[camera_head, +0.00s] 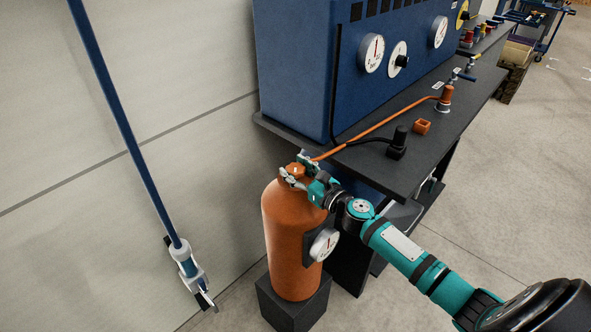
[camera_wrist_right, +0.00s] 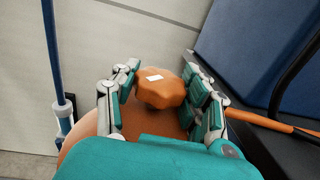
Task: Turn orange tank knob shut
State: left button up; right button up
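The orange tank (camera_head: 287,227) stands upright on a dark block beside the bench. Its lobed orange knob (camera_wrist_right: 160,92) with a small white mark sits on top, and it also shows in the head view (camera_head: 297,170). My right gripper (camera_head: 296,168) reaches in from the right, and its fingers stand on either side of the knob. In the right wrist view the fingers (camera_wrist_right: 160,80) look open around the knob. A narrow gap shows by the left finger; contact on the right side is unclear. My left gripper is in neither view.
A round gauge (camera_head: 324,244) is on the tank's side. An orange hose (camera_head: 372,128) runs from the tank across the dark bench (camera_head: 440,130). A blue cabinet (camera_head: 300,70) stands on the bench. A blue pole (camera_head: 125,125) leans at the wall.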

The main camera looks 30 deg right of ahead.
jog(key=c, duration=0.3)
jog(key=shift+a+r+m+t+h+p, duration=0.15)
jog(key=shift+m+t+h+p, duration=0.15)
jog(key=shift+m+h+p, duration=1.05)
jog(key=shift+c, duration=0.4)
jog(key=shift+h, duration=0.85)
jog(key=m+h, duration=0.2)
jog(key=shift+f+h+p, duration=0.2)
jog(key=shift+h+p, duration=0.1)
jog(key=m+g+h+b, duration=0.1)
jog(key=m+h, duration=0.1)
jog(key=h, duration=0.1)
jog(key=shift+f+h, duration=0.15)
jog(key=shift+h, duration=0.15)
jog(key=shift+o, duration=0.2)
jog(key=shift+m+g+h+b, duration=1)
jog(key=shift+m+h, duration=0.25)
jog(key=shift+h, duration=0.45)
